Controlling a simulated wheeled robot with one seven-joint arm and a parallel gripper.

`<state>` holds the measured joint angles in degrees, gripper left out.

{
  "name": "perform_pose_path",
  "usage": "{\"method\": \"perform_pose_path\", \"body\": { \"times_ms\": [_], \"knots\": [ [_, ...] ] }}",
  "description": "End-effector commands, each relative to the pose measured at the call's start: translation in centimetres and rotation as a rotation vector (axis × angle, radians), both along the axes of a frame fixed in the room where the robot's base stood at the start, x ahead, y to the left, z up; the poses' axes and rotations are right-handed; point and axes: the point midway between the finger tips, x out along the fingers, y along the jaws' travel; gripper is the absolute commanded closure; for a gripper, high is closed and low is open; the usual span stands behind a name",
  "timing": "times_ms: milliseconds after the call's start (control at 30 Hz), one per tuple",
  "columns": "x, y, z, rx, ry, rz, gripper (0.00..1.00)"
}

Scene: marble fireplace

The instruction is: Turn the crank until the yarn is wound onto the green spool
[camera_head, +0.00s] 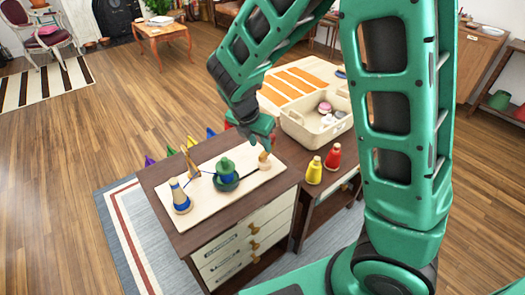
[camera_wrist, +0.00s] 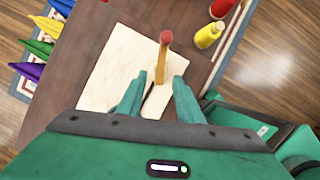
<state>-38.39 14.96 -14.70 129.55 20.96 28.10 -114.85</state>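A pale board (camera_head: 215,204) on the dark wooden cabinet bears the winding set. The green spool (camera_head: 226,170) stands at its middle, with some blue at it. A cone of blue yarn with a wooden top (camera_head: 180,198) stands at the left end. A wooden crank handle (camera_head: 264,161) rises at the right end; it shows in the wrist view with a reddish round top (camera_wrist: 164,52). My gripper (camera_head: 263,143) is just above the handle. In the wrist view my gripper (camera_wrist: 160,80) is open, the handle between or just beyond its fingertips, with gaps beside it. The spool is hidden there.
A yellow spool (camera_head: 314,172) and a red spool (camera_head: 333,158) stand right of the board. A cream bin (camera_head: 310,133) with small items stands behind. Coloured cones (camera_wrist: 36,47) lie beyond the cabinet's edge. A wooden peg (camera_head: 189,160) stands at the board's back.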

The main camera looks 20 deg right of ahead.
Motion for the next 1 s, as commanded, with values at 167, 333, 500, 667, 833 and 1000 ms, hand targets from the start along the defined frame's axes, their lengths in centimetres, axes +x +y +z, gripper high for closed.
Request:
{"method": "perform_pose_path", "body": {
  "times_ms": [167,333,500,667,833,1000],
  "knots": [
    [0.6,-1.1,-2.9,-0.002,0.003,-0.004,0.67],
    [1.1,-1.6,-4.5,-0.001,0.002,-0.002,0.67],
    [1.3,-1.8,-5.2,0.0,0.001,-0.003,0.67],
    [1.3,-1.8,-5.3,0.001,0.001,-0.002,0.67],
    [1.3,-1.8,-5.3,0.001,0.001,-0.002,0.82],
    [1.3,-1.8,-5.3,0.001,0.0,-0.002,1.0]
  ]
}}
